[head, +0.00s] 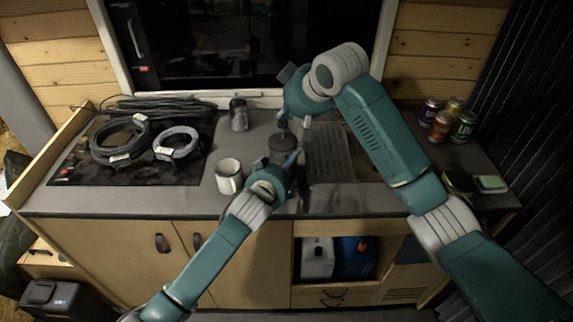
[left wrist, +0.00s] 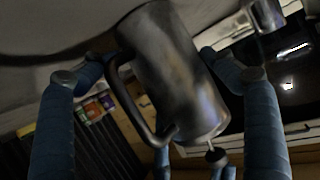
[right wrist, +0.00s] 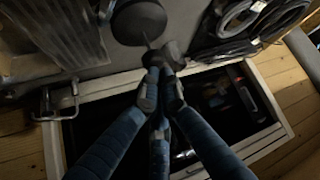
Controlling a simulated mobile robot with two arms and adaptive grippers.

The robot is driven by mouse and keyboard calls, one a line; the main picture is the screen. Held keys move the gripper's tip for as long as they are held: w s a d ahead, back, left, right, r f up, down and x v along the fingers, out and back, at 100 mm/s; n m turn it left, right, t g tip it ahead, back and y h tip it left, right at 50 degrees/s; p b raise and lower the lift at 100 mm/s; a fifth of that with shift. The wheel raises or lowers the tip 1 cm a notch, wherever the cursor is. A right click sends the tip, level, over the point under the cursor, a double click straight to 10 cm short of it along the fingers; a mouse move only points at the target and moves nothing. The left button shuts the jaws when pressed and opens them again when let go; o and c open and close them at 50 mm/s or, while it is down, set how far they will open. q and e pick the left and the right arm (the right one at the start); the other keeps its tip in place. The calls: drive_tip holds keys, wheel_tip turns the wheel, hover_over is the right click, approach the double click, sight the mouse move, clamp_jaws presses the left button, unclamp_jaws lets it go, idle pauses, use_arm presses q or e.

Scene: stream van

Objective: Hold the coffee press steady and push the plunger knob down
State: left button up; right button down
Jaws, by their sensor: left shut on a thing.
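The coffee press (head: 282,150) is a dark metal cylinder standing on the counter. In the left wrist view its body (left wrist: 170,65) and side handle (left wrist: 128,100) show large between my left fingers. My left gripper (head: 291,170) is shut on the body from the front. The plunger knob (left wrist: 215,155) stands off the lid on a thin bare rod. In the right wrist view the round lid (right wrist: 138,22) and rod show beyond my fingertips. My right gripper (right wrist: 160,85) is above the press, near the knob. Its fingertips look close together; the exact gap and any contact are unclear.
A light mug (head: 228,180) stands left of the press, and a dark jar (head: 238,116) behind it. A ridged drainer (head: 328,155) is at right, with several cans (head: 440,125) farther right. A window is behind.

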use_arm(q)
drive_tip(key=shift+r, duration=0.1)
use_arm(e)
drive_tip(key=shift+s+f, duration=0.1)
drive_tip(key=shift+f, duration=1.25)
drive_tip(key=shift+r, duration=2.6)
use_arm(q)
drive_tip(key=o, duration=1.6)
